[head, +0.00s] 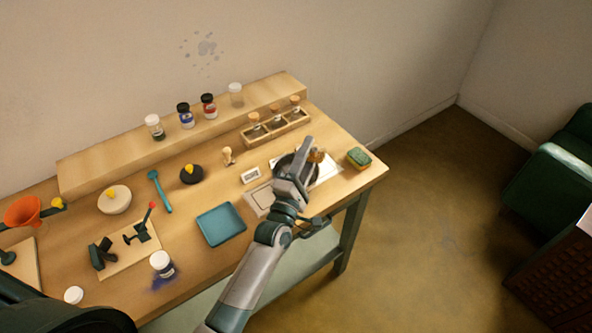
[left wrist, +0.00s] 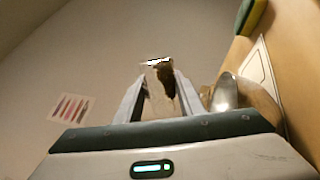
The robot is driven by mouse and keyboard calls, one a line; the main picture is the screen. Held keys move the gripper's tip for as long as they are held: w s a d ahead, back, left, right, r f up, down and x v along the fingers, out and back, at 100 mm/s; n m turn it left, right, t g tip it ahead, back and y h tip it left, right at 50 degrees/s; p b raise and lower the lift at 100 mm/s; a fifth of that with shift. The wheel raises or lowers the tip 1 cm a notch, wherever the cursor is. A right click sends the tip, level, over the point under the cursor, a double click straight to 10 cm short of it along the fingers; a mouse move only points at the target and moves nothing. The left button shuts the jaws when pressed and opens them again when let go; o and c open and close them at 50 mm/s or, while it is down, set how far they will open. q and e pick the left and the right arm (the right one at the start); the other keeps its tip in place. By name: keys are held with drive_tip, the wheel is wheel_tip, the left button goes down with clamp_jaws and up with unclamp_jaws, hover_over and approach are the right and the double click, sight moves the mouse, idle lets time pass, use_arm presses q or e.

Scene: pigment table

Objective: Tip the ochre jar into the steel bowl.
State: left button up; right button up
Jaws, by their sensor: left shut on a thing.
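My left gripper (head: 309,150) reaches over the right end of the table and is shut on the ochre jar (head: 317,156), a small clear jar with brown-yellow powder. The jar also shows between the fingers in the left wrist view (left wrist: 164,84), where the powder lies toward its right side, the table side. The jar looks tilted; whether powder is falling out cannot be told. The steel bowl (head: 281,163) is under the gripper and partly hidden by it. Its shiny curved side shows right of the fingers in the left wrist view (left wrist: 225,93). My right gripper is not in view.
A green-and-yellow sponge (head: 359,158) lies right of the bowl near the table edge. A wooden rack (head: 276,128) with corked vials stands behind. A small label card (head: 251,175) and a blue tray (head: 221,224) are to the left. Several jars stand on the back shelf.

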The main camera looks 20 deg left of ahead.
use_arm(q)
drive_tip(key=shift+a+f+n+b, duration=0.1)
drive_tip(key=shift+f+n+b, duration=0.35)
drive_tip(key=shift+f+n, duration=0.3)
drive_tip(key=shift+w+a+r+n+y+p, duration=0.15)
drive_tip(key=shift+n+y+p, duration=0.15)
drive_tip(key=shift+n, duration=0.4)
drive_tip(key=shift+s+a+r+n+y+p, duration=0.1)
drive_tip(key=shift+a+r+n+y+p, duration=0.15)
drive_tip(key=shift+n, duration=0.5)
drive_tip(key=shift+w+a+r+n+y+p, duration=0.1)
drive_tip(key=shift+n+y+p, duration=0.2)
drive_tip(key=shift+n, duration=0.4)
idle(1.6)
drive_tip(key=shift+a+f+n+g+y, duration=0.25)
drive_tip(key=shift+f+n+g+y, duration=0.25)
drive_tip(key=shift+n, duration=0.4)
idle(1.3)
drive_tip(key=shift+d+r+m+h, duration=0.15)
drive_tip(key=shift+r+m+h, duration=0.1)
drive_tip(key=shift+r+m, duration=0.35)
drive_tip(key=m, duration=0.1)
drive_tip(key=f+m+b, duration=0.1)
drive_tip(key=shift+d+f+m+t+h, duration=0.15)
drive_tip(key=shift+d+m+t+h, duration=0.2)
drive_tip(key=shift+m+t+h, duration=0.05)
drive_tip(key=shift+d+m+h+b, duration=0.15)
drive_tip(key=shift+m+h+b, duration=0.15)
drive_tip(key=shift+m, duration=0.3)
drive_tip(key=shift+r, duration=0.2)
